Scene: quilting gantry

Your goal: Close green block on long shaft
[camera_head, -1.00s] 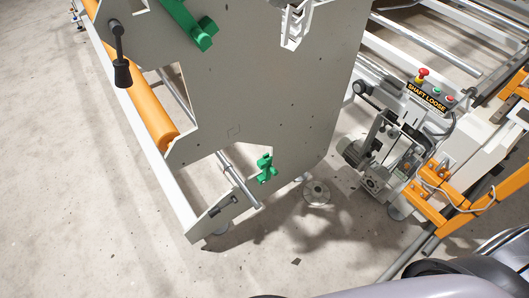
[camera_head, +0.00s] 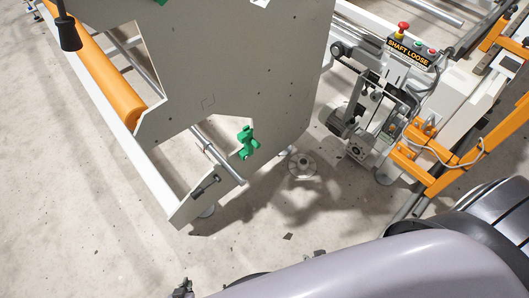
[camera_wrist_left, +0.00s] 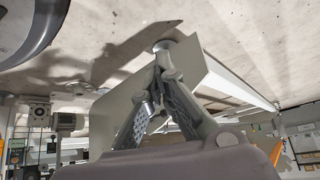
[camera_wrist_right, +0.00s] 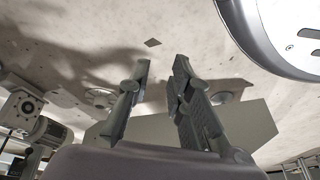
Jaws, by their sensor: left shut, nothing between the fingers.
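The green block (camera_head: 248,142) is on the lower part of the grey side plate, just right of the long shaft (camera_head: 217,155). Whether it is open or shut is too small to tell. My left gripper (camera_head: 183,288) shows at the bottom edge of the head view, below and apart from the block. In the left wrist view its fingers (camera_wrist_left: 158,74) meet at the tips, empty, with a grey plate behind. My right gripper (camera_wrist_right: 161,66) has its fingers apart and empty in the right wrist view. Neither wrist view shows the green block.
The grey side plate (camera_head: 215,80) fills the upper middle, with an orange roller (camera_head: 100,75) at left. A black-handled lever (camera_head: 67,32) is at upper left. Right are a machine unit with a SHAFT LOOSE panel (camera_head: 411,52) and an orange frame (camera_head: 425,160). The lower-left floor is clear.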

